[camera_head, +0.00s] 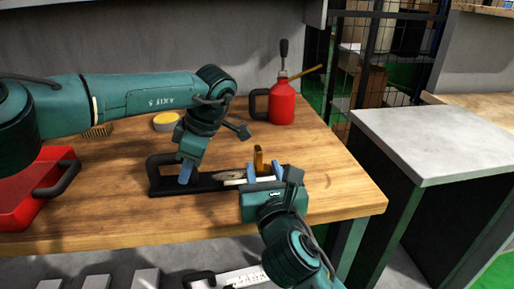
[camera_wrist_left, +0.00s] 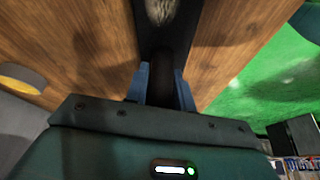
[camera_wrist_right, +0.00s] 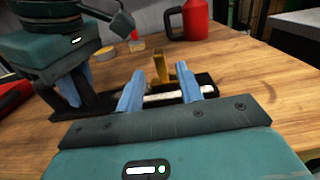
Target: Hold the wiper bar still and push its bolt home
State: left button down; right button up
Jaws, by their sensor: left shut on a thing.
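The wiper bar (camera_head: 215,184) is a long black bar lying on the wooden bench, with a raised handle at its left end and a grey felt-like patch near its middle. My left gripper (camera_head: 187,176) is shut on its handle; the blue fingers clasp the black handle (camera_wrist_left: 165,85) in the left wrist view. A brass upright piece (camera_head: 258,160), apparently the bolt, stands at the bar's right part beside a pale strip (camera_wrist_right: 180,96). My right gripper (camera_head: 264,174) is open, its fingers apart with the brass piece (camera_wrist_right: 162,68) showing between and beyond them. Contact cannot be told.
A red oil can (camera_head: 283,103) stands at the back of the bench (camera_head: 330,185). A red tray (camera_head: 25,200) is at the left, and a yellow round tin (camera_head: 166,122) and a brush (camera_head: 97,130) lie behind my left arm. The bench's right front is clear.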

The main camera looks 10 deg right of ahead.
aim_at(257, 148)
jog(key=w, duration=0.8)
jog(key=shift+w, duration=0.3)
jog(key=shift+c, duration=0.6)
grip_shut()
